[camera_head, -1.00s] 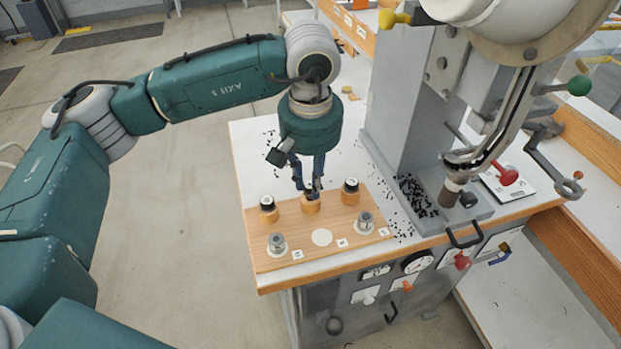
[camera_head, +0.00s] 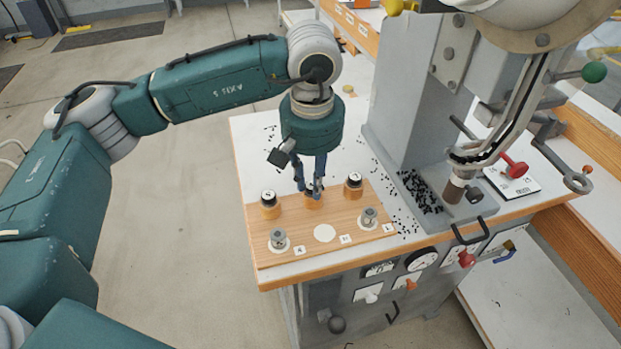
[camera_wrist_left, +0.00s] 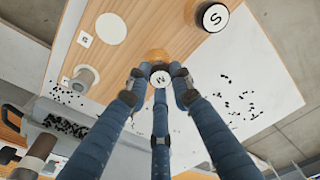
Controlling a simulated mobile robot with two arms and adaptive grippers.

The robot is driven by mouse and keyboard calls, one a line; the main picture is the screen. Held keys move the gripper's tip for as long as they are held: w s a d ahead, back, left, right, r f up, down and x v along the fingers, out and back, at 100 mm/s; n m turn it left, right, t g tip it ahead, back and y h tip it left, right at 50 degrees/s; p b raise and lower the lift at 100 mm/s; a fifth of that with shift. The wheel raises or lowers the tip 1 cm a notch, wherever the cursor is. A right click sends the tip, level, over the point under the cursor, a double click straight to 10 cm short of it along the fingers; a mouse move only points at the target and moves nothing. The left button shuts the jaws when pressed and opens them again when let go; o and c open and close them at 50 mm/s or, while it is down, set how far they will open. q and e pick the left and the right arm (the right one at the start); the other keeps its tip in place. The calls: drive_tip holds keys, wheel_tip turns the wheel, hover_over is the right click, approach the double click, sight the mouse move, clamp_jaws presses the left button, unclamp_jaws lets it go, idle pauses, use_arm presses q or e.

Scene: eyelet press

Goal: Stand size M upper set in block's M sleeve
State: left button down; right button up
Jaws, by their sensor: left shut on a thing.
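The block is a wooden board (camera_head: 283,211) on the table's front left. My left gripper (camera_head: 315,192) points down over its middle sleeve (camera_head: 313,205), which also shows in the left wrist view (camera_wrist_left: 156,55). The gripper's fingers (camera_wrist_left: 160,84) are shut around the size M upper set, whose round white top (camera_wrist_left: 160,78) bears an M. The set is in line with the middle sleeve; I cannot tell how deep it sits, as the fingers hide its lower part. The S upper set (camera_head: 268,196) stands in the left sleeve and another dark-capped set (camera_head: 354,180) in the right one.
Two metal lower pieces (camera_head: 278,239) (camera_head: 369,216) stand on the board's front row, with a bare white disc (camera_head: 324,233) between them. The grey press column (camera_head: 411,110) rises to the right. Black eyelets (camera_head: 421,192) lie scattered near its base.

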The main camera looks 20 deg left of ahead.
use_arm(q)
drive_tip(key=shift+f, duration=0.3)
use_arm(e)
drive_tip(key=shift+o, duration=0.7)
drive_tip(key=shift+f, duration=0.3)
use_arm(q)
drive_tip(key=c, duration=1.9)
unclamp_jaws()
drive_tip(key=shift+s, duration=0.1)
use_arm(e)
drive_tip(key=shift+a, duration=0.2)
use_arm(q)
drive_tip(key=o, duration=0.4)
use_arm(e)
drive_tip(key=shift+a, duration=0.25)
drive_tip(key=shift+c, duration=0.5)
use_arm(q)
drive_tip(key=shift+o, duration=0.2)
use_arm(e)
drive_tip(key=shift+w+d, duration=0.1)
drive_tip(key=shift+w, duration=0.05)
drive_tip(key=shift+c, duration=0.3)
use_arm(q)
drive_tip(key=shift+r, duration=0.2)
